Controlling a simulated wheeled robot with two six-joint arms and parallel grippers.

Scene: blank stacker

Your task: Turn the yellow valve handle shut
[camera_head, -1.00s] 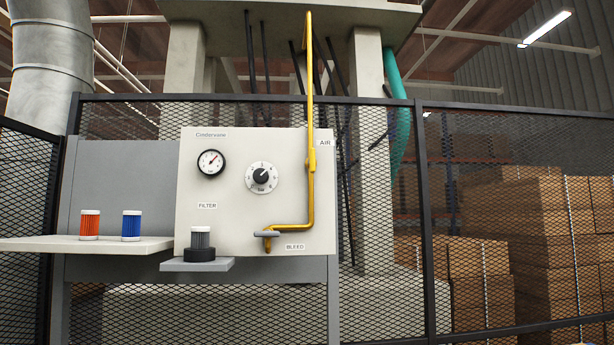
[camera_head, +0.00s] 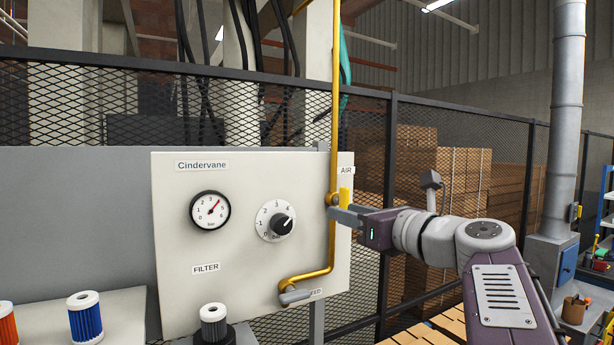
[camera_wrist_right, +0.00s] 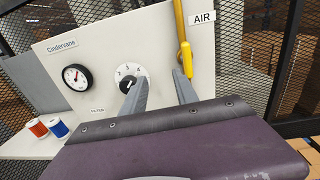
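The yellow valve handle (camera_head: 346,196) stands upright along the yellow pipe, beside the AIR label at the right edge of the white panel. In the right wrist view the handle (camera_wrist_right: 186,56) also looks upright, at the tip of the right-hand finger. My right gripper (camera_head: 338,207) reaches in from the right at valve height, and its fingers partly cover the valve. In the wrist view its two fingers (camera_wrist_right: 158,88) are spread with nothing between them. Whether a finger touches the handle I cannot tell. My left gripper is not in view.
A filter (camera_head: 214,320) and blue cartridge (camera_head: 85,318) stand lower left. Mesh fence (camera_head: 365,240) runs behind.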

